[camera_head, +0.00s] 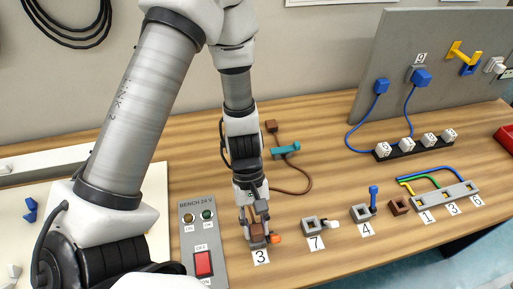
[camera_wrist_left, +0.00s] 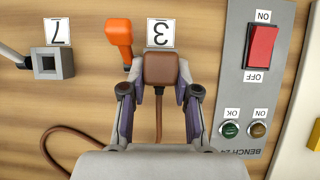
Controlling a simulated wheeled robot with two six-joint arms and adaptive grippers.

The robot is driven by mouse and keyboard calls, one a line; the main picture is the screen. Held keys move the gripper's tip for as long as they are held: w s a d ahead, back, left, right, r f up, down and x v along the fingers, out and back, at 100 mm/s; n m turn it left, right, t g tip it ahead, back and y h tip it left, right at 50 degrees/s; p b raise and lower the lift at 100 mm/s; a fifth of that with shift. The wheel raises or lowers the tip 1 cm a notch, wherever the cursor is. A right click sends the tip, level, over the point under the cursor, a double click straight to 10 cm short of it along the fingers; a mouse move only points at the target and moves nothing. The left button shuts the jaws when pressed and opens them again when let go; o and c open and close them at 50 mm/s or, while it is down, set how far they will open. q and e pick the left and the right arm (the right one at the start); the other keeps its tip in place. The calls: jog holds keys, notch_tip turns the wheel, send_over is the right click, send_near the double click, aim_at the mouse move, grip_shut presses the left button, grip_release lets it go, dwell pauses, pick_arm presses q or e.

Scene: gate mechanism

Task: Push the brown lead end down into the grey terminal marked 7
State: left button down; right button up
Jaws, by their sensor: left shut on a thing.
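My left gripper (camera_head: 256,212) points down at the front of the bench and is shut on the brown lead end (camera_wrist_left: 160,69), a square brown block with its wire (camera_wrist_left: 159,112) running back between the fingers. The lead end is at the spot labelled 3, beside an orange lever (camera_head: 276,239); whether it sits in a terminal there or is above it, I cannot tell. The grey terminal marked 7 (camera_head: 313,227) stands to the right, apart from the gripper, its square opening empty. It also shows at left in the wrist view (camera_wrist_left: 52,62). My right gripper is out of view.
A grey power panel (camera_head: 203,235) with a red switch lies left of the gripper. Right of terminal 7 are terminal 4 (camera_head: 362,213) with a blue lever and a brown square socket (camera_head: 399,205). A teal clip (camera_head: 286,149) stands behind, by the brown wire.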

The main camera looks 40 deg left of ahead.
aim_at(263, 230)
pick_arm(q)
jog(key=shift+r, duration=0.2)
notch_tip(263, 230, up, 6)
jog(key=p, duration=0.5)
jog(key=shift+f, duration=0.25)
jog(key=shift+w+f, duration=0.1)
jog(key=shift+w+d+f+b, duration=0.1)
jog(key=shift+w+d+b, duration=0.25)
jog(key=shift+w+d, duration=0.1)
jog(key=w+d+b, duration=0.1)
jog(key=w+d, duration=0.1)
jog(key=w, duration=0.1)
jog(key=w+d+b, duration=0.1)
jog(key=w+d, duration=0.2)
jog(key=w+d+b, duration=0.1)
jog(key=w+d, duration=0.2)
jog(key=shift+w+d+r, duration=0.2)
jog(key=shift+w+r, duration=0.1)
jog(key=shift+w, duration=0.1)
jog(key=shift+s+f+b, duration=0.1)
jog(key=shift+f+b, duration=0.4)
jog(key=shift+b, duration=0.05)
jog(key=shift+a+f, duration=0.15)
jog(key=shift+f, duration=0.05)
jog(key=shift+f, duration=0.1)
